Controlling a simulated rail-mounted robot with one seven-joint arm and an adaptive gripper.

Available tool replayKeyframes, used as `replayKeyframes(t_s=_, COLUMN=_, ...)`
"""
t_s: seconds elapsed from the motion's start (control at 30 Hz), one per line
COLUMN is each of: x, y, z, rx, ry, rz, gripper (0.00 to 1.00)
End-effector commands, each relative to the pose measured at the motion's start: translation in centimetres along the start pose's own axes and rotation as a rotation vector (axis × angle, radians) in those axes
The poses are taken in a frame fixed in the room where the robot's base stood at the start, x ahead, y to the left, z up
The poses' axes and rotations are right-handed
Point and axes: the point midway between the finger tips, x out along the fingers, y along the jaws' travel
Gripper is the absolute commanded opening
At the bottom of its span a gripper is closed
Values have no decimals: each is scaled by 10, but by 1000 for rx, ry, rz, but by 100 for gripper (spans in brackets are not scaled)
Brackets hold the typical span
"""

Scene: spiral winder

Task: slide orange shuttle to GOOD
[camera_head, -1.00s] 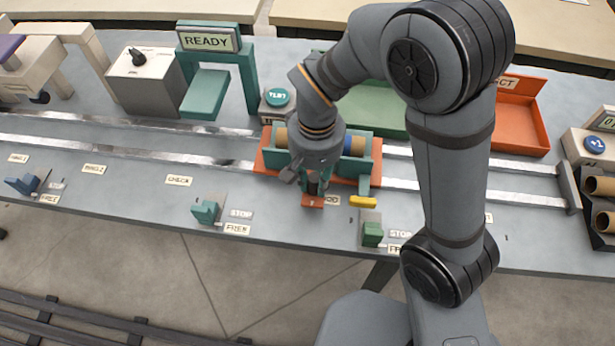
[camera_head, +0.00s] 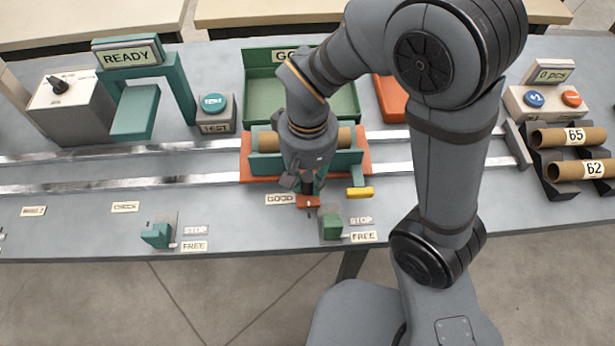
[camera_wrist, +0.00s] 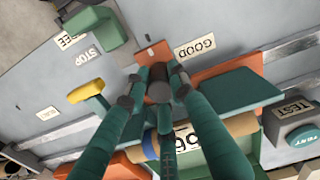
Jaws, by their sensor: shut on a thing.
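The orange shuttle (camera_head: 247,168) sits on the two metal rails, with a teal cradle (camera_head: 264,164) holding a brown cardboard tube (camera_head: 346,137). It stands in front of the green GOOD tray (camera_head: 350,100). My gripper (camera_head: 308,190) is shut on the shuttle's front handle; the dark grip shows between the fingers in the wrist view (camera_wrist: 158,88). The handle's orange tab (camera_head: 308,201) is just right of the bench label GOOD (camera_head: 280,199); tab (camera_wrist: 153,54) and label (camera_wrist: 195,46) also show close together in the wrist view. My arm hides part of the shuttle and tube.
A green stop lever (camera_head: 331,226) with STOP and FREE labels is just right of the tab. A yellow handle (camera_head: 360,192) sticks out at the shuttle's right front. A READY gate (camera_head: 180,85) and TEST button (camera_head: 214,103) are left. A tube rack (camera_head: 553,183) is right.

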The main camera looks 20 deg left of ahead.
Motion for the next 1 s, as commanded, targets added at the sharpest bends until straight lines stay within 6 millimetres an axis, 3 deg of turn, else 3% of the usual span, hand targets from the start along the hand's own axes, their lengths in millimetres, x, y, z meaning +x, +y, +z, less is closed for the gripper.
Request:
replayKeyframes(t_s=0.33, x=1, y=0, z=3, rx=2, ry=-9, rz=1, gripper=42)
replayKeyframes(t_s=0.67, x=-2, y=0, z=1, rx=1, ry=-3, rz=0, gripper=42)
replayKeyframes(t_s=0.83, x=-22, y=-1, z=-1, rx=1, ry=2, rz=-1, gripper=42)
replayKeyframes(t_s=1.0, x=-58, y=-1, z=-1, rx=1, ry=4, rz=-2, gripper=42)
